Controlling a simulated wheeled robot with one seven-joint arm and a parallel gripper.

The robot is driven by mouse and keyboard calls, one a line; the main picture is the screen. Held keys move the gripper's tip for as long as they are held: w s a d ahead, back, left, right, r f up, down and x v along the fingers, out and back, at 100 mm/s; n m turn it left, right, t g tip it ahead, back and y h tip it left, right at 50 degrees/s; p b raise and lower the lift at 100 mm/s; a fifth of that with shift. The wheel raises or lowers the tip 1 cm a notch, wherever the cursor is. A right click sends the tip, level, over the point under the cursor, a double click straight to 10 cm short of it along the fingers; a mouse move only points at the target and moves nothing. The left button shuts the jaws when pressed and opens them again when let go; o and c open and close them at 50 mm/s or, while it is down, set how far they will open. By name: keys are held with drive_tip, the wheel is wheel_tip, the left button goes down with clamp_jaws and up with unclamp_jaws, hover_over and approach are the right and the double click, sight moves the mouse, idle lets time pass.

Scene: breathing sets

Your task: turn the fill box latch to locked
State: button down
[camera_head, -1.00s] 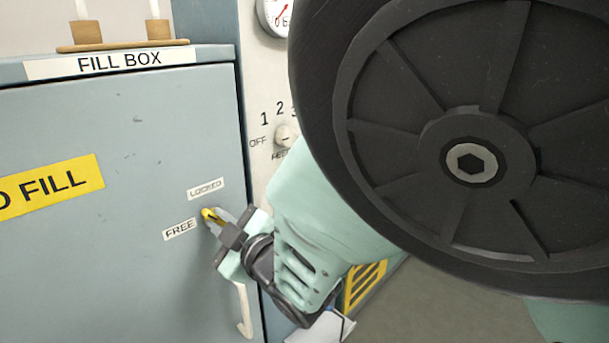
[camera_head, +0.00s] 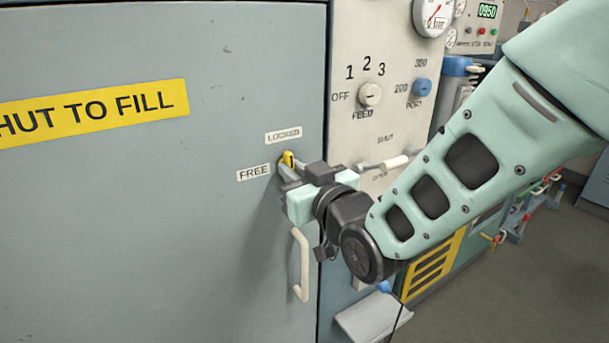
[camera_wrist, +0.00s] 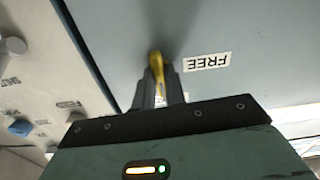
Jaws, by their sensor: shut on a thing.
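The fill box (camera_head: 120,240) is a large grey cabinet with its door shut. Its small yellow latch (camera_head: 288,158) sits near the door's right edge. The LOCKED label (camera_head: 284,135) is above the latch and the FREE label (camera_head: 253,172) is to its left. My gripper (camera_head: 289,170) is shut on the latch, with the fingers hiding part of it. In the wrist view the yellow latch (camera_wrist: 156,66) shows between the two fingertips, with the FREE label (camera_wrist: 207,62) beside it. The latch's yellow end looks roughly upright in the head view.
A white door handle (camera_head: 301,265) is just below my gripper. To the right is a panel with a feed knob (camera_head: 370,94), a blue port knob (camera_head: 421,87), a lever (camera_head: 393,163) and a gauge (camera_head: 433,15). Open floor (camera_head: 540,265) lies at the right.

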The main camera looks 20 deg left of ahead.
idle(0.5)
drive_tip(key=c, duration=1.5)
unclamp_jaws()
drive_tip(key=shift+o, duration=0.2)
drive_tip(key=b+v, duration=0.9)
drive_tip(key=v, duration=0.8)
drive_tip(key=shift+b, duration=0.4)
drive_tip(key=shift+s+d, duration=0.15)
